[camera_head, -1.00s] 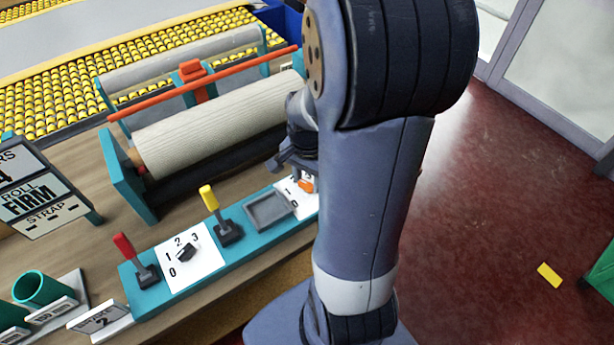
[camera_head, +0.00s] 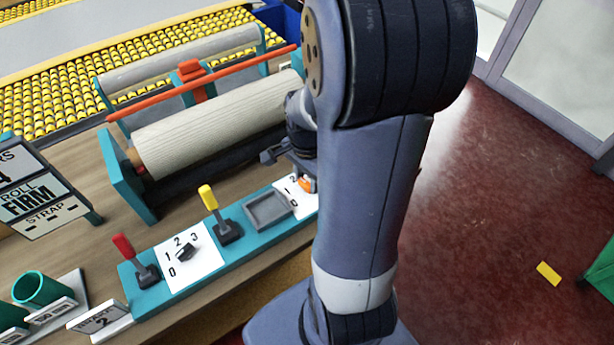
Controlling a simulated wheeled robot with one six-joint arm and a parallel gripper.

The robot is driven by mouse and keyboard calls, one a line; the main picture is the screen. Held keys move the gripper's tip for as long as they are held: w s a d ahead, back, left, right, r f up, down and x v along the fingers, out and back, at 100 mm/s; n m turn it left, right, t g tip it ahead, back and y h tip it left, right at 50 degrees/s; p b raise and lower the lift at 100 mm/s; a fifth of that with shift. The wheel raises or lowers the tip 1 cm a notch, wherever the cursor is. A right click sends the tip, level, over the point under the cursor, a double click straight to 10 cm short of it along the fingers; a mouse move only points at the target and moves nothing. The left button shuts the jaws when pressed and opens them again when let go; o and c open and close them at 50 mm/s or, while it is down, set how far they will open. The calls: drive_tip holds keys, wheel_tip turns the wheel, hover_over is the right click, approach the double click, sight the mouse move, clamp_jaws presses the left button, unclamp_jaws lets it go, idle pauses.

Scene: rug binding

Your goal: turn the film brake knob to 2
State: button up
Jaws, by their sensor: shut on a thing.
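An orange knob (camera_head: 307,185) sits on a small white number plate (camera_head: 290,190) at the right end of the teal control strip. My gripper (camera_head: 300,176) is over this knob and shut on it; my arm hides part of the jaws and the plate. A second, black knob (camera_head: 186,252) sits on a larger white plate (camera_head: 191,270) marked 0, 1, 2, 3, clear of my gripper. I see no readable name beside either knob. The orange knob's setting is partly hidden.
A red lever (camera_head: 124,246), a yellow lever (camera_head: 209,198) and a grey tray (camera_head: 268,211) share the strip. The pale roll (camera_head: 215,125) lies behind the strip, close to my gripper.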

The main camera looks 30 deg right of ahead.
sight(307, 182)
drive_tip(key=o, duration=1)
wheel_tip(307, 182, up, 11)
drive_tip(key=shift+f+p, duration=0.1)
drive_tip(key=shift+p, duration=0.4)
wheel_tip(307, 182, down, 11)
drive_tip(key=shift+r+b, duration=0.1)
drive_tip(key=shift+b, duration=0.4)
